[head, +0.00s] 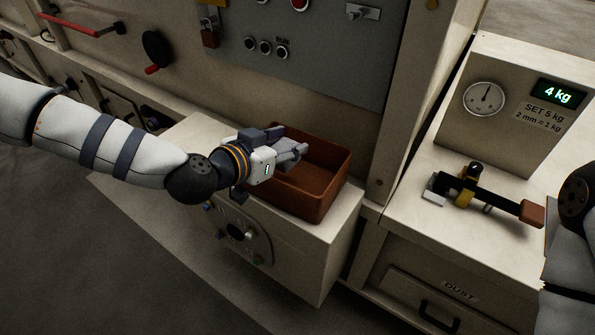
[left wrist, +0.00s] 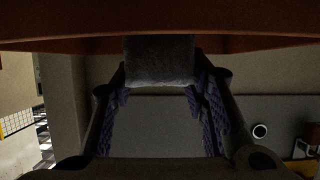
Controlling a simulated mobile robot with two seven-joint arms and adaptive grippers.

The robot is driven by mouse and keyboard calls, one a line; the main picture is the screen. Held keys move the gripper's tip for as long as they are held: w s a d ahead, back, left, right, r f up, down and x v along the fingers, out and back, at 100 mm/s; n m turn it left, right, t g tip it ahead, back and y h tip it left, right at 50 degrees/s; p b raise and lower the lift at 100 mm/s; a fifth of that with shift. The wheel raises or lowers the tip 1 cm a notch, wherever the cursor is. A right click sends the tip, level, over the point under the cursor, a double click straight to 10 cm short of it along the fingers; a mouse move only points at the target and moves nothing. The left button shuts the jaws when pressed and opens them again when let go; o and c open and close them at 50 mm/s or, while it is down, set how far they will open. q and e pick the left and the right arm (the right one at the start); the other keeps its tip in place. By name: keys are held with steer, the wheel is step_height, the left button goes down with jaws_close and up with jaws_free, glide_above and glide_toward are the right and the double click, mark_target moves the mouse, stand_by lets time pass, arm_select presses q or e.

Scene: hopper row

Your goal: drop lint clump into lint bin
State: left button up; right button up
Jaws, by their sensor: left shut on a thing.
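My left gripper (head: 290,152) reaches over the left side of the reddish-brown open bin (head: 320,203), which stands on a beige cabinet. In the left wrist view my left gripper (left wrist: 158,85) is shut on a grey lint clump (left wrist: 160,60), held between its two fingers with purple pads. The bin's rim (left wrist: 60,43) crosses the top of that view. The visible bin floor looks empty. Part of my right arm shows at the right edge, but its gripper is out of view.
A scale housing (head: 525,100) with a dial and a "4 kg" display stands at the right. A lever with a brown end (head: 531,213) lies before it. A drawer marked DUST (head: 440,297) is below.

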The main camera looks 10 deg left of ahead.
arm_select(q)
steer(key=shift+r, duration=0.2)
steer(key=o, duration=1)
steer(key=v, duration=0.7)
steer(key=shift+s+r, duration=0.1)
steer(key=shift+s, duration=0.1)
steer(key=shift+a, duration=0.1)
